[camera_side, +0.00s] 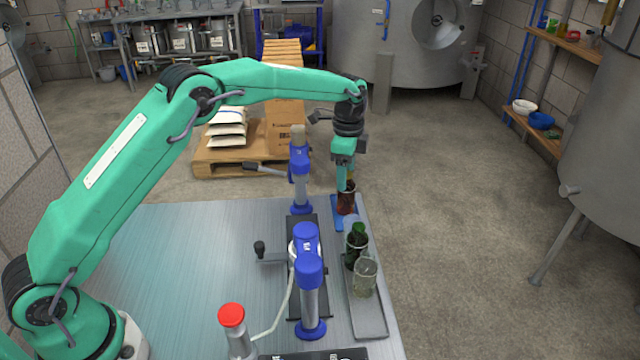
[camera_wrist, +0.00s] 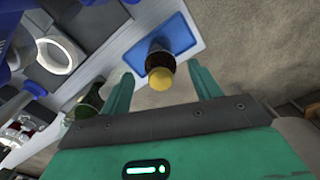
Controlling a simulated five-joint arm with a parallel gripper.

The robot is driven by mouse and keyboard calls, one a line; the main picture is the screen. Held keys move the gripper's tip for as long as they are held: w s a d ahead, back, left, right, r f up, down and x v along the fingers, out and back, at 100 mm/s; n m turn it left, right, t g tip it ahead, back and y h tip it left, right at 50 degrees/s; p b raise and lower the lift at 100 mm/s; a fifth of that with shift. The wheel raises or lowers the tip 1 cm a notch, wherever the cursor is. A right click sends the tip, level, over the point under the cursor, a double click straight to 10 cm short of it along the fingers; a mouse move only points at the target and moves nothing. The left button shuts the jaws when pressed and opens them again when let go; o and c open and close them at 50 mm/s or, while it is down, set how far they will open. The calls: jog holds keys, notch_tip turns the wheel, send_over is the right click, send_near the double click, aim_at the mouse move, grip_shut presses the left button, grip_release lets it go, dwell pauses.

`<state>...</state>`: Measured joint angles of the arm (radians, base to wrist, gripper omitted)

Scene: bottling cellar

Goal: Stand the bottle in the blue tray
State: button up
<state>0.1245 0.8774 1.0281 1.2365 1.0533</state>
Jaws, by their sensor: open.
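A brown bottle (camera_side: 346,202) with a yellow cap stands upright in the blue tray (camera_side: 336,214) at the far right corner of the metal table. In the wrist view the brown bottle (camera_wrist: 161,62) is seen from its cap end, with the blue tray (camera_wrist: 182,36) around and beyond its base. My gripper (camera_side: 345,178) is right above the bottle, pointing down. In the wrist view its two fingers are spread apart, one on each side of the cap (camera_wrist: 160,72), with gaps showing. My fingers partly hide the bottle's neck in the side view.
A grey tray (camera_side: 371,318) nearer the front holds a green bottle (camera_side: 355,248) and a clear glass vessel (camera_side: 365,278). Blue-and-metal bench equipment (camera_side: 308,268) stands left of these trays. The table's right edge is close to the trays.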

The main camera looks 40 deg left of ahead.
notch_tip(320, 180, up, 9)
jog(key=shift+r, duration=0.2)
dwell(0.3)
dwell(0.4)
jog(key=s+a+r+n+t, duration=0.1)
jog(key=s+a+r+n, duration=0.2)
jog(key=s+r, duration=0.45)
jog(key=s+a+r+n+t, duration=0.2)
jog(key=s+r+n, duration=0.25)
jog(key=s, duration=0.55)
jog(key=s+a+f+n+t, duration=0.1)
jog(key=s+f+n, duration=0.2)
jog(key=s, duration=0.7)
jog(key=s+a+f+n+t, duration=0.1)
jog(key=s+f+n, duration=0.2)
jog(key=s, duration=0.7)
jog(key=shift+s+a+f+t, duration=0.25)
jog(key=shift+s+a+t, duration=0.05)
jog(key=shift+s, duration=0.05)
